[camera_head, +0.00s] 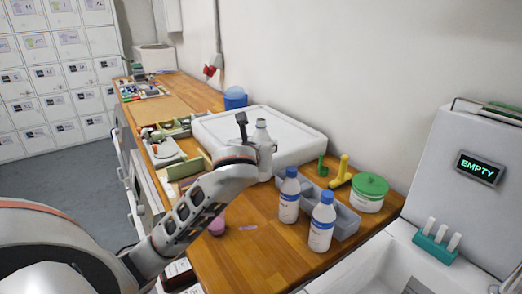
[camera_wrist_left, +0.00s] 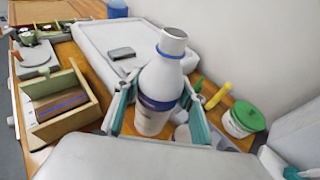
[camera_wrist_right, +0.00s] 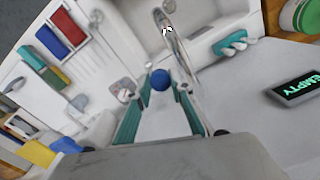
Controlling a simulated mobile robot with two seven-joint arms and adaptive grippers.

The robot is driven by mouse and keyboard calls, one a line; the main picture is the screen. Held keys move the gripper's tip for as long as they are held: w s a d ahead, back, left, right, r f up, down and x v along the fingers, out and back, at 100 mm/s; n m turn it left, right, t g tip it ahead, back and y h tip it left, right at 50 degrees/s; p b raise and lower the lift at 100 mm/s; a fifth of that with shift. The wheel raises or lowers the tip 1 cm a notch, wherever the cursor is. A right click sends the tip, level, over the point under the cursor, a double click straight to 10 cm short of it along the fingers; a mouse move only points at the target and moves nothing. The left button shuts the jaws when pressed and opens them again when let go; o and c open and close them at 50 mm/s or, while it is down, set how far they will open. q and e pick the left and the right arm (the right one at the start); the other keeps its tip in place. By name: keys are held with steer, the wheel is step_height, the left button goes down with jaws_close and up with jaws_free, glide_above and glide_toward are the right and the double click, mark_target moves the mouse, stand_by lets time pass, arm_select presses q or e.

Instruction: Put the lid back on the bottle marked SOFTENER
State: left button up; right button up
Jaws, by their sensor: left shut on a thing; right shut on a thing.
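My left gripper (camera_head: 262,147) is shut on a white bottle (camera_wrist_left: 160,90) with a blue-edged label, held nearly upright over the counter. The bottle's top (camera_wrist_left: 174,36) is grey, with no blue lid on it. The bottle also shows in the head view (camera_head: 262,130). I cannot read its label. My right gripper (camera_wrist_right: 160,84) is shut on a small round blue lid (camera_wrist_right: 160,78), seen in the right wrist view. The right gripper is not clearly seen in the head view. Two white bottles with blue lids stand on the counter (camera_head: 289,195) (camera_head: 322,222); their marks are too small to read.
A grey tray (camera_head: 346,222) sits behind the two bottles. A green-lidded tub (camera_head: 368,193), a yellow item (camera_head: 341,171) and a large white slab (camera_head: 222,128) are on the wooden counter. A sink (camera_head: 372,272) and a panel reading EMPTY (camera_head: 478,168) are at the right.

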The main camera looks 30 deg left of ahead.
arm_select(q)
steer(key=shift+r, duration=0.4)
steer(key=o, duration=0.7)
steer(key=c, duration=0.8)
steer(key=shift+c, duration=0.2)
